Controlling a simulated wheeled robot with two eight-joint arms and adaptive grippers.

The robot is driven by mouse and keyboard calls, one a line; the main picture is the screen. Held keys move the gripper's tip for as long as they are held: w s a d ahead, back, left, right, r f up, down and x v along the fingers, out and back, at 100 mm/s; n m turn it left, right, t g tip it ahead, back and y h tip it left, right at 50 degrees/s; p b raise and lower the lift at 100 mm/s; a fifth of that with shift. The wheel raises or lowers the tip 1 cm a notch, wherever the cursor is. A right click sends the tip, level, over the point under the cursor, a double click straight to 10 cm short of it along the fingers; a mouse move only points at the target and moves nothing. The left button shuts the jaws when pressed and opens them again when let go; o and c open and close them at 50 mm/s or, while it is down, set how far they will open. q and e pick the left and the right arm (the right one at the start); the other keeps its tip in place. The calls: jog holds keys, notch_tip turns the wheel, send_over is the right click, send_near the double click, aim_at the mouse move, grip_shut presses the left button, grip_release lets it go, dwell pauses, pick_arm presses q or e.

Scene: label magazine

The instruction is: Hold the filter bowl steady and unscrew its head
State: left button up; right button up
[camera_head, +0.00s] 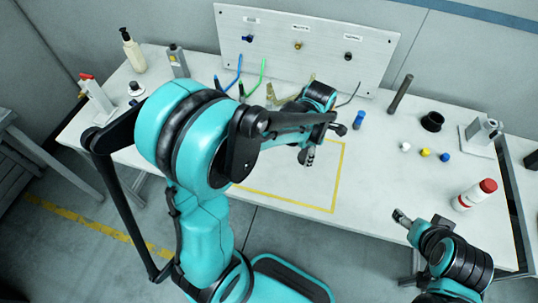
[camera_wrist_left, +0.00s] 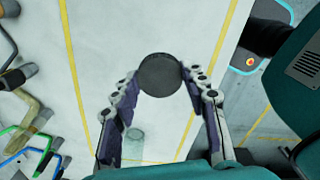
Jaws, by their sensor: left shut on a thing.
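My left gripper (camera_head: 309,156) reaches over the yellow-outlined area of the table, and my own arm covers much of that spot in the head view. In the left wrist view its fingers (camera_wrist_left: 160,84) are shut on a dark round piece (camera_wrist_left: 158,74), which looks like part of the filter; I cannot tell whether it is the head. A faint translucent round shape (camera_wrist_left: 135,141) shows between the fingers, possibly the bowl; whether it joins the dark piece is unclear. My right gripper (camera_head: 401,217) is apart from these, near the table's front right edge; its jaws are too small to read.
A red-capped white bottle (camera_head: 474,195) stands at the right. Small coloured caps (camera_head: 425,152), a black ring (camera_head: 432,122), a dark cylinder (camera_head: 400,94) and a blue piece (camera_head: 359,119) lie behind.

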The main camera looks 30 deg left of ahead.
pick_arm(q)
jog(key=n, duration=0.1)
jog(key=s+n, duration=0.1)
jog(key=n, duration=0.2)
jog(key=shift+s+d+r, duration=0.1)
jog(key=shift+s+r, duration=0.25)
jog(key=shift+s, duration=0.05)
jog(key=shift+a+f+n, duration=0.2)
jog(key=shift+n, duration=0.1)
jog(key=b, duration=0.4)
send_over(276, 159)
notch_tip(276, 159, down, 7)
jog(key=shift+r, duration=0.1)
jog(key=shift+f+b, duration=0.7)
jog(key=shift+f, duration=1.2)
jog(key=shift+f, duration=0.2)
jog(key=o, duration=1.3)
jog(key=shift+r, duration=0.1)
